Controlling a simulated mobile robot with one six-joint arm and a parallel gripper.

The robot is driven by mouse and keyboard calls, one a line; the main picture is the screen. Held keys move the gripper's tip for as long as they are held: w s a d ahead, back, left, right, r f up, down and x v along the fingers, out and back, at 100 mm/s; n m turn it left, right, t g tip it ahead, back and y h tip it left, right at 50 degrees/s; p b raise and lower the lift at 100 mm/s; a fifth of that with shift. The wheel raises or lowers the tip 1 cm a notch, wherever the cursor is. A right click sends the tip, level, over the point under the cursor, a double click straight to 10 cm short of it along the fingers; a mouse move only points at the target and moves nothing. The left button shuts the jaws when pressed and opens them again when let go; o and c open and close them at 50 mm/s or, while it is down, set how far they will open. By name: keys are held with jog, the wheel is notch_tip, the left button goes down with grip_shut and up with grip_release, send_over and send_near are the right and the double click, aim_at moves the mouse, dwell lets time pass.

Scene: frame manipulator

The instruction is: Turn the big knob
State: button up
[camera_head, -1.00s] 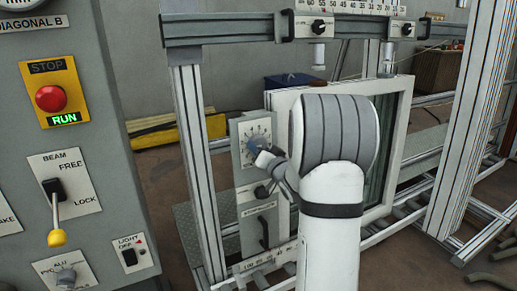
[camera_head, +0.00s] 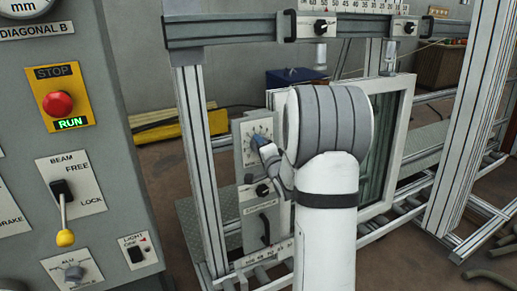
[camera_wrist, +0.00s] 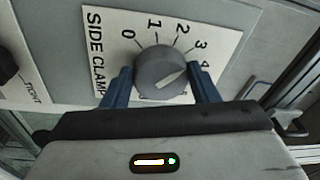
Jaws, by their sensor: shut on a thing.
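The big knob (camera_wrist: 160,72) is a round grey knob with a white pointer line, on a white plate (camera_wrist: 100,30) marked SIDE CLAMP. In the wrist view the pointer points toward the 4 on the scale. My gripper (camera_wrist: 160,88) has one blue finger on each side of the knob and is shut on it. In the head view the dial plate (camera_head: 249,132) is on a grey panel left of my arm. There my gripper (camera_head: 266,150) covers most of the knob.
A smaller dark knob (camera_head: 263,190) and a dark handle (camera_head: 265,228) are below the dial. A metal frame post (camera_head: 200,170) stands left of the panel. A control console (camera_head: 70,140) with a red stop button fills the left side.

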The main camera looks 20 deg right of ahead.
jog(key=shift+m, duration=0.3)
jog(key=o, duration=1)
jog(key=s, duration=0.7)
jog(key=shift+s+a, duration=0.2)
jog(key=shift+s, duration=0.2)
jog(key=shift+r, duration=0.1)
